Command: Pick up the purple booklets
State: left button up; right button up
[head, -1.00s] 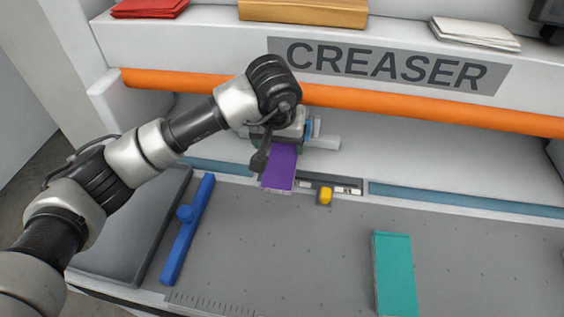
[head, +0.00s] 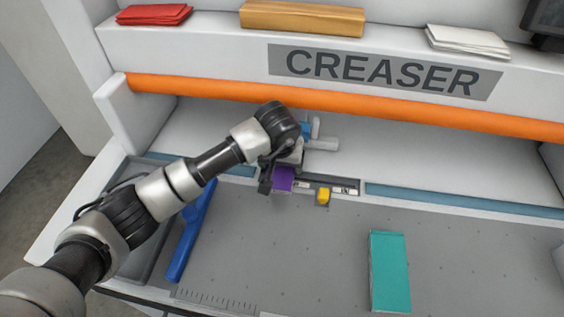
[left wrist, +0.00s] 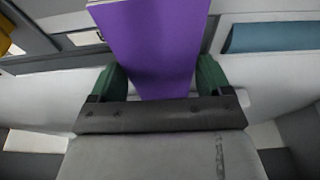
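The purple booklets (head: 283,178) are a small stack at the tip of my left gripper (head: 279,166), just in front of the slot at the back of the grey table. In the left wrist view the purple cover (left wrist: 158,45) runs up between the two green fingertips of my left gripper (left wrist: 160,78), which meet its side edges. The gripper looks shut on it. The far part of the stack is out of that view, and whether it touches the table cannot be told. My right gripper does not show.
A yellow knob (head: 323,197) sits close right of the booklets. A blue bar (head: 190,235) lies under my left arm. A teal booklet stack (head: 390,270) lies at the front right. An orange rail (head: 350,104) crosses above. The middle of the table (head: 300,250) is clear.

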pick_arm(q)
jog(key=c, duration=0.6)
jog(key=shift+r, duration=0.1)
